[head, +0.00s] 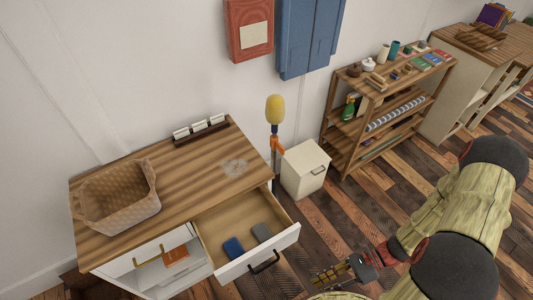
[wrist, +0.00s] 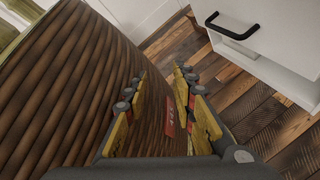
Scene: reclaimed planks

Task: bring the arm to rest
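My gripper (head: 330,274) is in the lower right of the head view, in front of and to the right of the open drawer (head: 285,243), apart from it. In the wrist view my gripper (wrist: 160,85) has its yellow-padded fingers spread, with nothing between them. My arm comes in from the right of the head view. A dark, flat object and a blue one (head: 233,248) lie in the open drawer.
The wooden-topped cabinet (head: 190,190) carries a woven basket (head: 118,200) and a rack of white items (head: 200,130). A small white cabinet (head: 304,168) and a wooden shelf (head: 340,140) stand behind. A white front with a black handle (wrist: 232,32) is close in the wrist view.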

